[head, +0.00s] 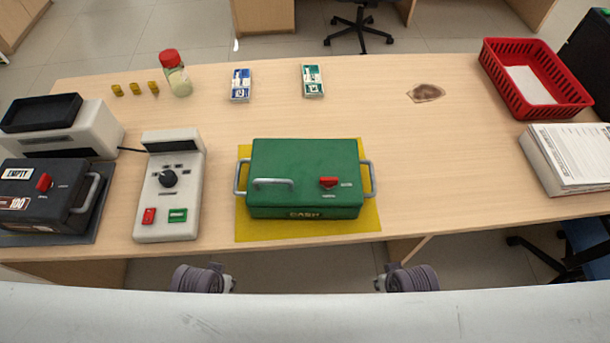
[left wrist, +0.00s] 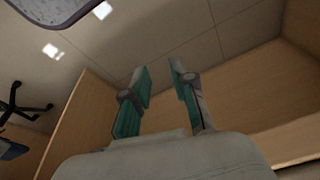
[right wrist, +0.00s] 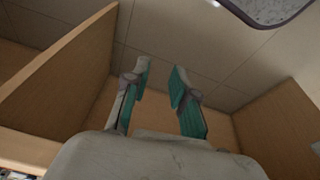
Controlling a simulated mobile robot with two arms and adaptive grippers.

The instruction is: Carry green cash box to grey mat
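The green cash box (head: 305,168) sits on a yellow mat (head: 310,228) near the front edge of the counter. It has a silver handle at each side, another bar on its lid and a red knob. A dark grey mat (head: 92,222) lies at the far left, mostly hidden under a black box (head: 45,192) marked EMPTY and 100. My left gripper (left wrist: 160,72) is open and empty in the left wrist view. My right gripper (right wrist: 161,72) is open and empty in the right wrist view. Only parts of my arms show below the counter edge in the head view.
A white device with a knob (head: 168,190) stands between the black box and the green cash box. A red-capped jar (head: 176,75), two card packs (head: 241,85) (head: 313,81), a red basket (head: 533,80) and a paper stack (head: 570,158) stand around. The counter right of the cash box is clear.

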